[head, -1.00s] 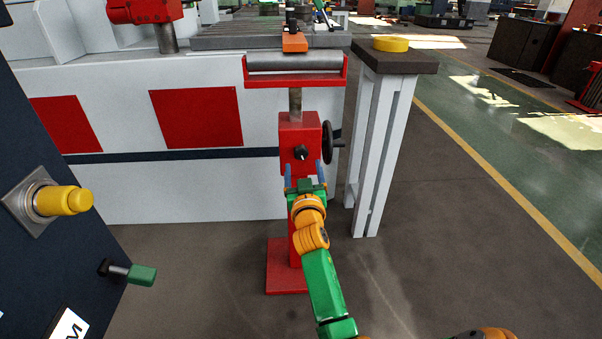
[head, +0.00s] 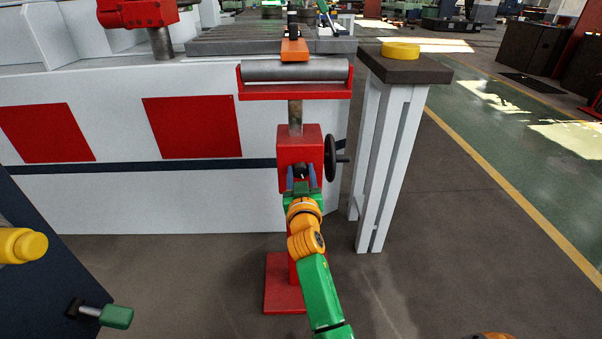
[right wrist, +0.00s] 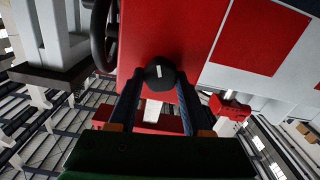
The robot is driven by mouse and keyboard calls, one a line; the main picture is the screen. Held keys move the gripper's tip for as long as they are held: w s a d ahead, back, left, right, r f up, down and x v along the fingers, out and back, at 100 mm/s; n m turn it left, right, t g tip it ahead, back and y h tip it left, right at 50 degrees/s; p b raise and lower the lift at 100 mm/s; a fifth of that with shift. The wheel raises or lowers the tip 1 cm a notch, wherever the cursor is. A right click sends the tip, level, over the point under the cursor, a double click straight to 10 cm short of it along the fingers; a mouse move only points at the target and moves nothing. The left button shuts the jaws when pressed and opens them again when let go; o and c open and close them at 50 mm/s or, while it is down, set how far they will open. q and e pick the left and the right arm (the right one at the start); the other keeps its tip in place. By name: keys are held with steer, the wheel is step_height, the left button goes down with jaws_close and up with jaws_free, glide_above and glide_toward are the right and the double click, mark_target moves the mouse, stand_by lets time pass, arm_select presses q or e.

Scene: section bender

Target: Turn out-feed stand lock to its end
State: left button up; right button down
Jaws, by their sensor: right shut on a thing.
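The out-feed stand (head: 292,145) is a red post with a roller (head: 295,72) on top, standing on a red base plate. Its lock is a small black knob (head: 302,169) on the front of the red housing. In the right wrist view the knob (right wrist: 160,72) shows as a black round head with a white mark. My right gripper (head: 302,176) is shut on this knob, one blue-grey finger on each side of it. The fingers partly hide the knob in the head view. My left gripper is not in view.
A black handwheel (head: 331,158) sits on the housing's right side, close to my right gripper. A white-legged stand with a dark top (head: 405,68) holds a yellow disc (head: 401,50). A dark cabinet (head: 45,270) stands at left.

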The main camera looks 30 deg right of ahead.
steer(key=n, duration=0.3)
steer(key=shift+p, duration=0.35)
steer(key=n, duration=0.3)
steer(key=shift+f+n+p, duration=0.1)
steer(key=shift+n+p, duration=0.25)
steer(key=shift+n, duration=0.05)
steer(key=n, duration=0.4)
steer(key=shift+p, duration=0.4)
steer(key=n+p, duration=0.1)
steer(key=n, duration=0.4)
steer(key=shift+w+a, duration=0.1)
steer(key=n, duration=0.2)
steer(key=shift+n+p, duration=0.3)
steer(key=shift+p, duration=0.1)
steer(key=shift+n+p, duration=0.35)
steer(key=shift+n, duration=0.85)
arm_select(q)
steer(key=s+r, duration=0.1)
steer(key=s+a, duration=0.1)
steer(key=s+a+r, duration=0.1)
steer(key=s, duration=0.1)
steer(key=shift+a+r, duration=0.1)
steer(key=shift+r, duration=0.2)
arm_select(e)
steer(key=shift+n, duration=0.3)
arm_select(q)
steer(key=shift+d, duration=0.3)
arm_select(e)
steer(key=shift+n, duration=0.3)
